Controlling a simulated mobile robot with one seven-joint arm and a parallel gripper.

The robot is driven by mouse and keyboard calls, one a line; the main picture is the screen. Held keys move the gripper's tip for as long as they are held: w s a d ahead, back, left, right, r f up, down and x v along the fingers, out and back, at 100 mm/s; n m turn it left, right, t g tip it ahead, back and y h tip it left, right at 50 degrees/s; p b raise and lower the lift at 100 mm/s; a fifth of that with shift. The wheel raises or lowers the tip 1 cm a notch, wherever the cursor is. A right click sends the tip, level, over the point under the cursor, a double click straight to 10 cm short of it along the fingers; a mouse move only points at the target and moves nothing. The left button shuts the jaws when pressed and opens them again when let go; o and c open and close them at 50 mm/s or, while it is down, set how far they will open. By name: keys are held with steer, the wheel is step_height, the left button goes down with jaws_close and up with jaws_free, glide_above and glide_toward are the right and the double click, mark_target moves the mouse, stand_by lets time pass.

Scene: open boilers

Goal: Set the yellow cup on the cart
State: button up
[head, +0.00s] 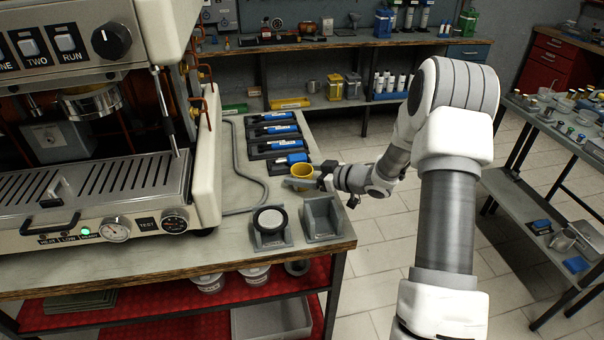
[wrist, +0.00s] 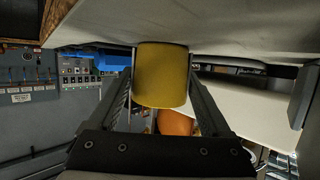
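The yellow cup (head: 301,175) stands near the right edge of the workbench (head: 235,238), right of the coffee machine. My gripper (head: 306,182) reaches it from the right, with a finger along its near side. In the wrist view the cup (wrist: 161,75) sits between the two fingertips of my gripper (wrist: 162,60), its base at the bench surface. The fingers lie close along both sides; I cannot tell whether they press on it. A grey two-level stand (head: 548,192) at the far right, holding small items, may be the cart; its lower part is partly out of frame.
Blue-handled tools (head: 280,130) lie in dark holders behind the cup. A round black-rimmed piece (head: 270,219) in a stand and an empty grey holder (head: 322,218) are in front. Tiled floor (head: 375,225) lies open between bench and stand.

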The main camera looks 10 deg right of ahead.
steer(key=shift+o, duration=1)
steer(key=shift+r, duration=0.1)
